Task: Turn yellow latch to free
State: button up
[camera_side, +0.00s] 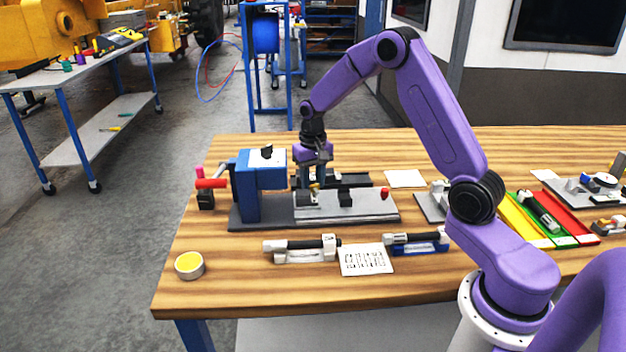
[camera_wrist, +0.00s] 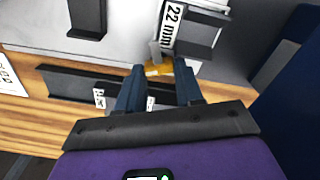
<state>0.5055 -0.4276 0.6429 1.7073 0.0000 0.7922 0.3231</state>
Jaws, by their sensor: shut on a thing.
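The yellow latch (camera_wrist: 158,69) is a small yellow piece at the edge of the grey plate in the wrist view. My gripper (camera_wrist: 159,76) is shut on it, with a dark finger on either side. In the side view my gripper (camera_side: 312,187) points down over the fixture's grey plate (camera_side: 345,206), just right of the blue machine head (camera_side: 262,168). Only a trace of yellow shows there between the fingers. A dark block (camera_wrist: 200,36) with a "22 mm" label (camera_wrist: 172,22) is right beyond the latch. The latch's pivot and exact angle are hard to tell.
A red knob (camera_side: 385,193) stands on the plate's right end. A red handle (camera_side: 211,183) sticks out left of the machine. A dark rail (camera_wrist: 62,84) with labels lies close to my fingers. Two black-handled tools and a printed card (camera_side: 366,260) lie in front; the front-left table is mostly free.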

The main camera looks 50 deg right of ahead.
jog(key=o, duration=1)
jog(key=shift+o, duration=0.2)
jog(key=m, duration=0.4)
jog(key=shift+d, duration=0.1)
notch_tip(320, 180, up, 18)
jog(key=f, duration=0.1)
jog(key=s+a+f+n, duration=0.1)
jog(key=s+a+n, duration=0.6)
jog(key=s, duration=0.4)
jog(key=s+a+f+n, duration=0.2)
jog(key=s+a+n, duration=0.4)
jog(key=s+a, duration=0.4)
jog(key=shift+s+a+n, duration=0.15)
jog(key=shift+s+n, duration=0.25)
jog(key=shift+s, duration=0.25)
